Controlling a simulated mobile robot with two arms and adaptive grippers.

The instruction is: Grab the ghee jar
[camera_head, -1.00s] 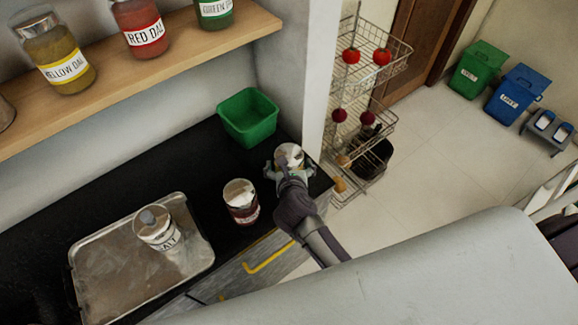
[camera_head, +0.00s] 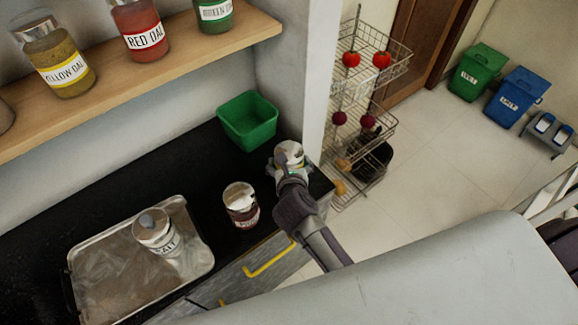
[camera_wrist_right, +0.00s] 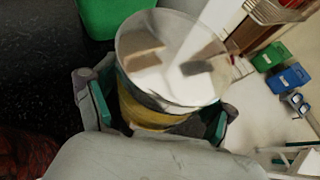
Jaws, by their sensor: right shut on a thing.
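A jar with a shiny metal lid (camera_head: 290,153) is at the right end of the black counter, and I take it to be the ghee jar. My right gripper (camera_head: 287,166) is shut on it. In the right wrist view the jar's lid (camera_wrist_right: 170,55) faces the camera and a yellowish body (camera_wrist_right: 150,110) shows below it. There, the fingers of my right gripper (camera_wrist_right: 150,102) sit on both sides of the jar. The jar's label is not readable. My left gripper is not in view.
A dark red jar (camera_head: 241,205) stands left of the gripper. A salt jar (camera_head: 156,232) stands on a metal tray (camera_head: 100,275). A green bin (camera_head: 249,120) is behind. A wall edge (camera_head: 318,80) and wire rack (camera_head: 365,135) are close on the right. Labelled dal jars (camera_head: 140,30) line the shelf above.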

